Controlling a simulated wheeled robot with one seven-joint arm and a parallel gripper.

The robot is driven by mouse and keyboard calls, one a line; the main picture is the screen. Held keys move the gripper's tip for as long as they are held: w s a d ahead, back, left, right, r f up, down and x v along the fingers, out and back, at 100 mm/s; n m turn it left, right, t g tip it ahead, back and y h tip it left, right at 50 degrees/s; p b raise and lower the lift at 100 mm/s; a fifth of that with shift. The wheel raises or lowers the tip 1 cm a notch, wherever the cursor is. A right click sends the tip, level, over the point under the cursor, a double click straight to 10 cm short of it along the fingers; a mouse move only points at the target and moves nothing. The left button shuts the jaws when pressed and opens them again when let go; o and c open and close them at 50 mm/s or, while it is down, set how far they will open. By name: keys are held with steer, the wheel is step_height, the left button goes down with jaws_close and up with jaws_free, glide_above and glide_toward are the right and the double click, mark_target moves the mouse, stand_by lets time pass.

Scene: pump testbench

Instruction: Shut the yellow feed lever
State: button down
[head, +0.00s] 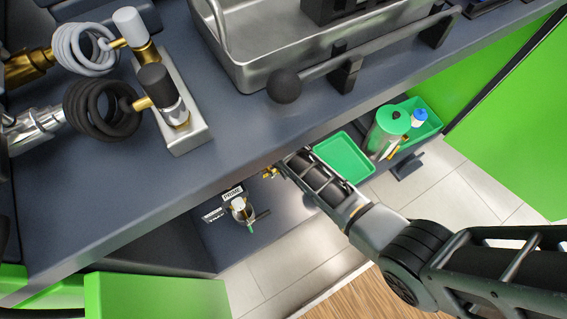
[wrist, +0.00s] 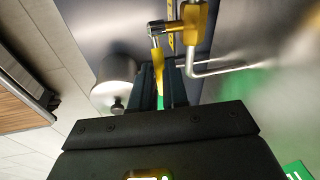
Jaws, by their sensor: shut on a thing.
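The yellow feed lever (wrist: 159,72) shows in the wrist view as a narrow yellow strip. It hangs from a metal joint beside a yellow valve body (wrist: 194,22). My gripper (wrist: 160,75) has its two dark fingers closed on the lever, one on each side. The lever's lower end is partly hidden between the fingers. In the head view my arm reaches in under the bench edge. A small brass-yellow fitting (head: 269,172) shows just beyond its end there, but the fingers and their hold on the lever are not clear in that view.
A bent silver pipe (wrist: 235,66) runs right of the valve, and a metal cylinder (wrist: 113,82) is left of my fingers. Below the bench (head: 120,205) are a small labelled valve (head: 240,207), a green tray (head: 345,157) and a green-lidded container (head: 392,121).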

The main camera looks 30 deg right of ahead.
stand_by(0.3)
steer(key=c, duration=1.1)
jaws_free()
steer(key=shift+r, duration=0.1)
steer(key=p+v, duration=0.3)
steer(key=v, duration=0.4)
steer(key=shift+s+a+r, duration=0.1)
steer(key=shift+r, duration=0.2)
